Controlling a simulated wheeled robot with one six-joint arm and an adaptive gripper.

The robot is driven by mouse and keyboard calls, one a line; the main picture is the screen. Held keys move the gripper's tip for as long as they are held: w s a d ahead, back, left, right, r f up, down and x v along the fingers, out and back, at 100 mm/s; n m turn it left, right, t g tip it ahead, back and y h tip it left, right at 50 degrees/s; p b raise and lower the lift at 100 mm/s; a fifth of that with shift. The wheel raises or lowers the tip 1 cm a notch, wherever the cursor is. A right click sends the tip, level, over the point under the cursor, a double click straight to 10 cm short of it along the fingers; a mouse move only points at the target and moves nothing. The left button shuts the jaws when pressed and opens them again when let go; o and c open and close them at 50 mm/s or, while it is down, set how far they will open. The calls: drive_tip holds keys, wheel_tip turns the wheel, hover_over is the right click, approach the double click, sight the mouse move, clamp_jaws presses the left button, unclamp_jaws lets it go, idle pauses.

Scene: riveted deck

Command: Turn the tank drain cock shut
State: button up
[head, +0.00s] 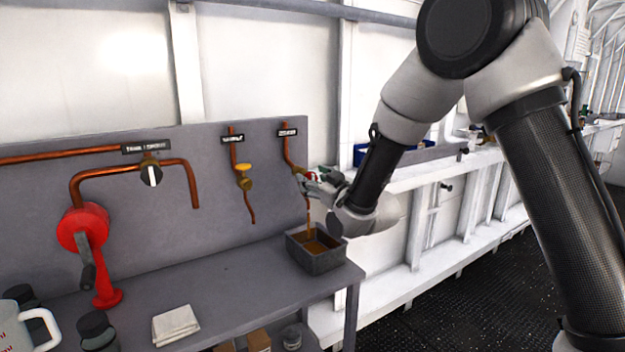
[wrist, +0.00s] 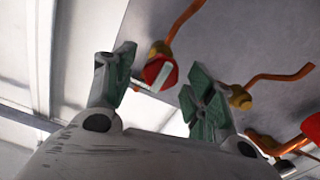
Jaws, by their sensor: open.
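My gripper (head: 316,181) is at the rightmost copper pipe (head: 292,152) on the grey backboard, partly covering the cock there. In the wrist view my gripper (wrist: 161,82) is open, its green-padded fingers on either side of a red handle (wrist: 154,70) with a white stripe, on a brass cock body (wrist: 159,48). I cannot tell whether a finger touches the handle. A brown stream (head: 309,222) falls from below this cock into a dark rectangular pan (head: 318,262), which holds brown liquid.
A yellow-handled cock (head: 244,177) is on the middle pipe. A folded cloth (head: 175,325), dark jars and a white jug (head: 30,325) stand at the bench's left front.

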drive_tip(key=shift+x, duration=0.8)
drive_tip(key=c, duration=1)
drive_tip(key=shift+c, duration=0.2)
